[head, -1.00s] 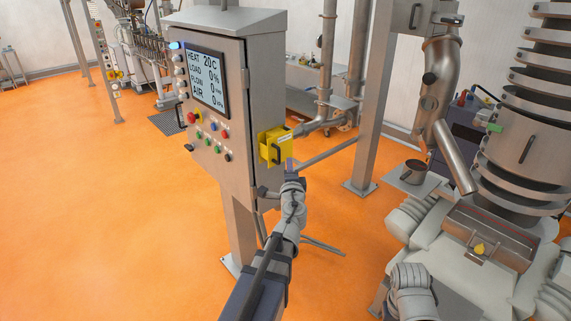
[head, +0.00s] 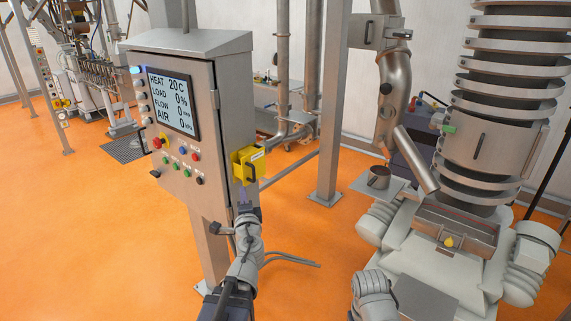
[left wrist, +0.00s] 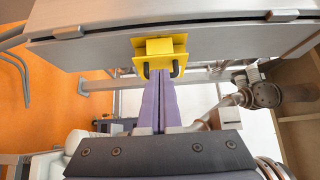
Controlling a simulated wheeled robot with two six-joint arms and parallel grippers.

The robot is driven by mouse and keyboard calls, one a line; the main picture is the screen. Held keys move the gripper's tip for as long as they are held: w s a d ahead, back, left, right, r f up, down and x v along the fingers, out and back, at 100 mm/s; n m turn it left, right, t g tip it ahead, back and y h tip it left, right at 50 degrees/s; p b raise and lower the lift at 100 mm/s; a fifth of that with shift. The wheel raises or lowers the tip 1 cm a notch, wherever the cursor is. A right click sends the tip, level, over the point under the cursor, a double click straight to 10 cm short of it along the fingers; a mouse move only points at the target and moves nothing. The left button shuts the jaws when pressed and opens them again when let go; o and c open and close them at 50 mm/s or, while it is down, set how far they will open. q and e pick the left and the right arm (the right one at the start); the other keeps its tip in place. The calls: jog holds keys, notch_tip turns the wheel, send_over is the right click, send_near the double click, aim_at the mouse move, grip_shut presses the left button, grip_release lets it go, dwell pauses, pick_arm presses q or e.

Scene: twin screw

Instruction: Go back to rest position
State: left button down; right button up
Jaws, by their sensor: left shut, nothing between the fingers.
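My left gripper (head: 242,194) is just below and in front of a yellow box (head: 246,163) with a black handle on the side of the grey control cabinet (head: 224,95). In the head view it looks apart from the box. In the left wrist view, my left gripper's purple fingers (left wrist: 161,76) are pressed together with nothing between them. They point at the yellow box (left wrist: 160,46), and its black handle shows on both sides of the fingertips.
The cabinet's screen (head: 173,102) reads HEAT 20C, with zeros for load, flow and air. Open orange floor (head: 90,230) lies at left.

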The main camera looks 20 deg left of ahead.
pick_arm(q)
jog(key=s+d+f+n+g+h+b, duration=0.1)
jog(key=s+d+f+n+g+b, duration=0.2)
jog(key=f, duration=0.5)
jog(key=s+d+f+n+g+b, duration=0.2)
jog(key=s+d+f+n+g, duration=0.1)
jog(key=d+f, duration=0.3)
jog(key=s+d+f+n+g+h+b, duration=0.1)
jog(key=s+d+f+n+g+b, duration=0.15)
jog(key=f, duration=0.65)
jog(key=s+d+f+g+h+b, duration=0.1)
jog(key=s+d+f+g+h, duration=0.1)
jog(key=s+d+f, duration=0.3)
jog(key=s+d+f+g+h+b, duration=0.2)
jog(key=s+d+f+g, duration=0.3)
jog(key=s+d, duration=0.3)
jog(key=shift+s+d+h, duration=0.3)
jog(key=shift+d+h, duration=0.3)
jog(key=shift+d, duration=0.6)
